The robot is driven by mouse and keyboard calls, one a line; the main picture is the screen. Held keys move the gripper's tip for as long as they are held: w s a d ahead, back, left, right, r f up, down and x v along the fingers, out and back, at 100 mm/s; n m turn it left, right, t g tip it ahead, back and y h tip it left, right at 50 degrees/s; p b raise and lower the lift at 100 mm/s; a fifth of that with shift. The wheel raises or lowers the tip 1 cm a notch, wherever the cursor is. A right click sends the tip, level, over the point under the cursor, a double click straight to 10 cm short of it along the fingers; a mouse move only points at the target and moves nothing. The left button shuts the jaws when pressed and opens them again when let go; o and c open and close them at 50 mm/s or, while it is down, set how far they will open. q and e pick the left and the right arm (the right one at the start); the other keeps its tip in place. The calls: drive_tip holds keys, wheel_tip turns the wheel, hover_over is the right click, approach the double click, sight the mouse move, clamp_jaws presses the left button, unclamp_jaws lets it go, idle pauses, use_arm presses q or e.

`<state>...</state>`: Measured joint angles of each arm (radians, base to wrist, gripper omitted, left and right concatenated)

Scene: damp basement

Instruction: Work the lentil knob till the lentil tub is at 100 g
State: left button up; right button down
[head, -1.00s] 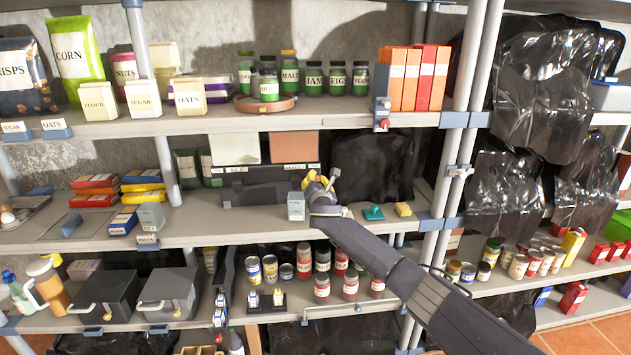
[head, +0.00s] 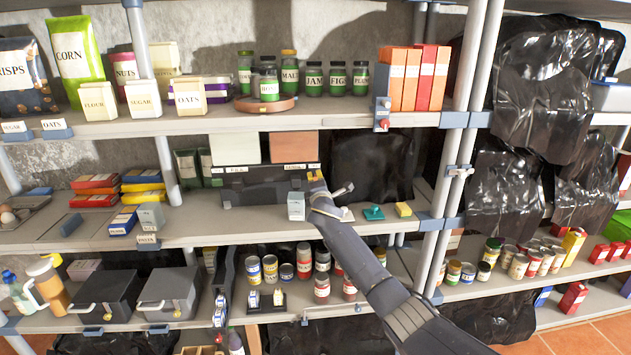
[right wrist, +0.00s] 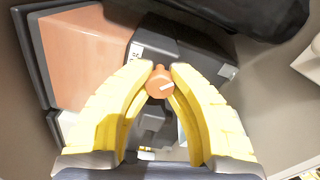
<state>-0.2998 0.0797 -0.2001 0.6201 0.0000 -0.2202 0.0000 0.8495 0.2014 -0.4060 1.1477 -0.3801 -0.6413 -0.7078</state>
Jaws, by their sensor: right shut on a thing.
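The dispenser (head: 262,191) stands on the middle shelf with a cream hopper (head: 235,149) and an orange-brown hopper (head: 293,147), which also shows in the right wrist view (right wrist: 88,55). My right gripper (head: 316,178) is at the dispenser's right end. In the right wrist view its yellow fingers are shut on an orange round knob (right wrist: 160,84) with a pale pointer line. A small light-grey tub (head: 296,207) stands in front of the dispenser, just left of my right gripper. Its contents and any weight reading cannot be made out. My left gripper is not in view.
A teal item (head: 373,213) and a yellow block (head: 403,209) lie on the shelf right of my arm. Jars and cans (head: 304,258) stand on the shelf below. A black plastic sheet (head: 372,165) hangs behind. A shelf post (head: 455,150) stands to the right.

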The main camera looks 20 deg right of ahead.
drive_tip(key=m, duration=0.4)
drive_tip(key=shift+d+m, duration=0.15)
drive_tip(key=shift+m, duration=0.15)
drive_tip(key=m, duration=0.4)
drive_tip(key=shift+m, duration=0.4)
drive_tip(key=shift+f, duration=0.1)
drive_tip(key=c, duration=1.4)
unclamp_jaws()
drive_tip(key=shift+d, duration=0.1)
drive_tip(key=shift+o, duration=0.2)
